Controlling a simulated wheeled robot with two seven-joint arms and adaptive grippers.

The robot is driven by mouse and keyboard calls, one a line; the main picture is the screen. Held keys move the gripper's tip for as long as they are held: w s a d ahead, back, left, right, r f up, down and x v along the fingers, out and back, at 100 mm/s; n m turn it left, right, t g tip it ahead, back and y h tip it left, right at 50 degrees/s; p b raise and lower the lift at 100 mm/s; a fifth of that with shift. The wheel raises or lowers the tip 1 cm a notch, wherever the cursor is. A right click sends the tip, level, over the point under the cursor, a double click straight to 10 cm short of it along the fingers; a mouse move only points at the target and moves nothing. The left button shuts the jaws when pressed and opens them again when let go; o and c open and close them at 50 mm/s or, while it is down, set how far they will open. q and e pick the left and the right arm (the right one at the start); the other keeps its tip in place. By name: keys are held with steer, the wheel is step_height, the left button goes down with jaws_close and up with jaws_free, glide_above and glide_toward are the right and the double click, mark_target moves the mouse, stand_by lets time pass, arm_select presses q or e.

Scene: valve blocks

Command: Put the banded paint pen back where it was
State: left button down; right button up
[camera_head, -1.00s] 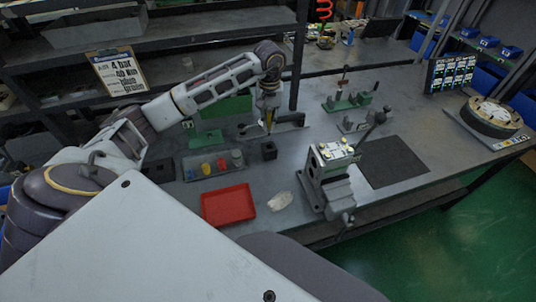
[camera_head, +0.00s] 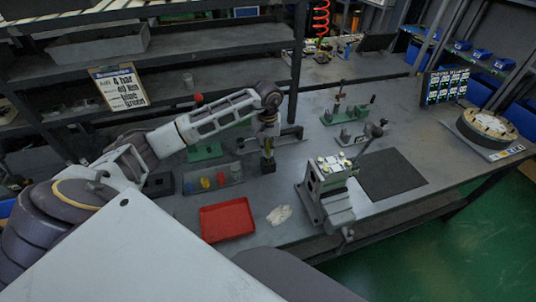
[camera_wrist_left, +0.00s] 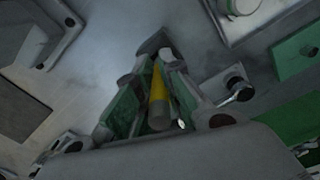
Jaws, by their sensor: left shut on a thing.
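My left gripper (camera_head: 267,150) points down over a small black block (camera_head: 268,166) on the bench. It is shut on the paint pen, a slim upright yellow body in the left wrist view (camera_wrist_left: 158,92) with a greyish end toward the camera. The green-padded fingers (camera_wrist_left: 152,95) lie on both sides of it. The pen's lower end meets the block's top; I cannot tell how deep it sits in it. A dark shape beyond the fingertips in the wrist view appears to be the block. The band is not clear. My right gripper is not in view.
A grey tray (camera_head: 190,188) with coloured pieces lies left of the block. A red tray (camera_head: 227,221) and a pale cloth (camera_head: 279,215) are in front. A vise-like fixture (camera_head: 328,195) stands to the right, beside a dark mat (camera_head: 393,174). Green-based fixtures (camera_head: 347,114) stand behind.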

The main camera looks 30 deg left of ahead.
mark_target(268, 157)
arm_select(q)
steer(key=shift+f, duration=0.15)
step_height(268, 157, down, 2)
steer(key=shift+f, duration=0.7)
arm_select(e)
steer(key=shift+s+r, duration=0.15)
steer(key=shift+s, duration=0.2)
arm_select(q)
steer(key=shift+f, duration=0.15)
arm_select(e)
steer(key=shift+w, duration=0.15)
arm_select(q)
steer(key=c, duration=1.7)
jaws_free()
steer(key=shift+o, duration=0.8)
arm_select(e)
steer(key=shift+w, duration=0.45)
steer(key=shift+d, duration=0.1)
